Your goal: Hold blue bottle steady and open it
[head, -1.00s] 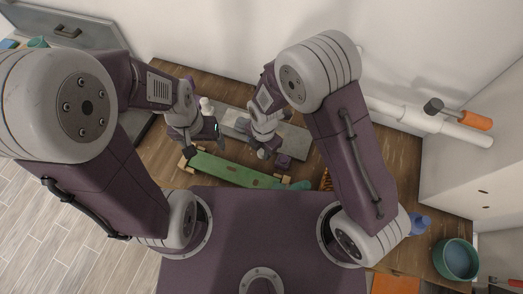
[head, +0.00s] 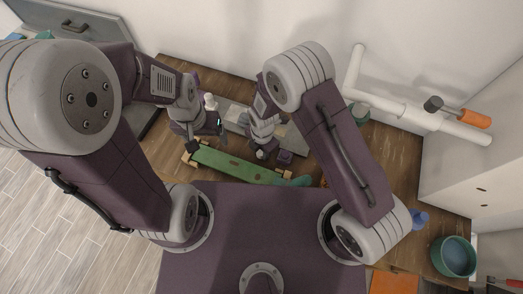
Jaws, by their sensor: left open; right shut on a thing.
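My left gripper (head: 206,140) is open over the left end of a long green board, and I see nothing between its fingers. My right gripper (head: 262,150) points down just beyond the board's right half. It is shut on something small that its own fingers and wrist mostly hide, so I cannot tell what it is. A small blue object (head: 419,219) stands on the wooden top at the right, apart from both grippers. It is partly cut off by my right arm, and I cannot tell whether it is the blue bottle.
The green board (head: 238,166) lies across the wooden top, with a teal object (head: 296,181) at its right end. A small white object (head: 210,102) stands behind my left gripper. A teal bowl (head: 456,257) is at the right; white pipes (head: 400,108) run along the wall.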

